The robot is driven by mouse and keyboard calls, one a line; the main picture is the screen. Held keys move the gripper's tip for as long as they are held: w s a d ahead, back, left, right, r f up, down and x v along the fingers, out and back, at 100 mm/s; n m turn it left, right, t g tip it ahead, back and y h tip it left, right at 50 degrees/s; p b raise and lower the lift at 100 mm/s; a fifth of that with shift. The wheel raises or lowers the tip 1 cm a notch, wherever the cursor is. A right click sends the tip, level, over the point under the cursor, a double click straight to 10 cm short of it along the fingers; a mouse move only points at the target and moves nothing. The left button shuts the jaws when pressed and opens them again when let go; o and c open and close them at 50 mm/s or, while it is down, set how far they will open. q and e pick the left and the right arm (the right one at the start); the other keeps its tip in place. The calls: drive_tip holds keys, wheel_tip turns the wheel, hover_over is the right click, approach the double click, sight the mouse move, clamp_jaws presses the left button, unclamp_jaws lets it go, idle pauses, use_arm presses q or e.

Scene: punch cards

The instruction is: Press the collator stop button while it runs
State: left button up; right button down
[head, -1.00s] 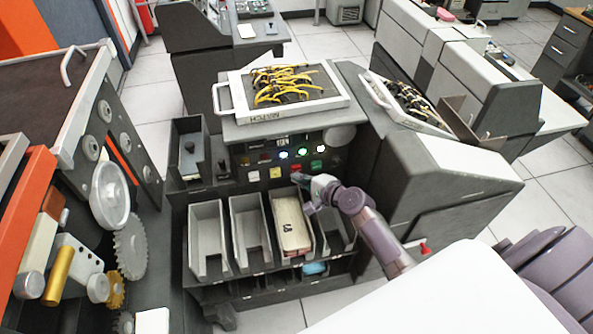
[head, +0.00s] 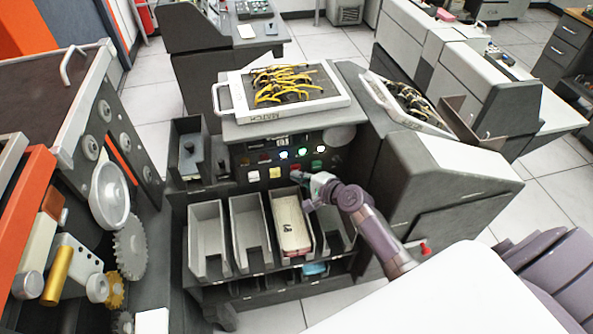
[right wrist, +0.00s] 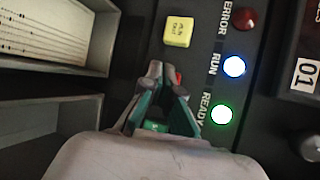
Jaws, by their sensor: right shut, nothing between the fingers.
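The collator's control panel (head: 240,159) is in the middle of the head view. Its red button (right wrist: 179,77) is mostly hidden behind the fingertips of my right gripper (right wrist: 165,73). In the head view my right gripper (head: 303,177) is at the panel just by the red button (head: 295,168). Its fingers are shut and empty; I cannot tell whether the tips touch the button. The RUN lamp (right wrist: 234,66) glows white-blue and the READY lamp (right wrist: 222,114) glows green. The ERROR lamp (right wrist: 244,18) is dark red. My left gripper is not in view.
Below the panel are several grey card bins (head: 208,238); one holds a card deck (head: 290,215). A tray with yellow cables (head: 240,108) lies on top.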

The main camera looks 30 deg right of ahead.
drive_tip(key=shift+w, duration=0.2)
drive_tip(key=shift+s, duration=0.1)
idle(0.4)
drive_tip(key=shift+s+a, duration=0.2)
drive_tip(key=shift+s, duration=0.65)
drive_tip(key=s, duration=0.2)
drive_tip(key=s+a+p, duration=0.1)
drive_tip(key=s, duration=0.2)
drive_tip(key=shift+a, duration=0.1)
idle(0.6)
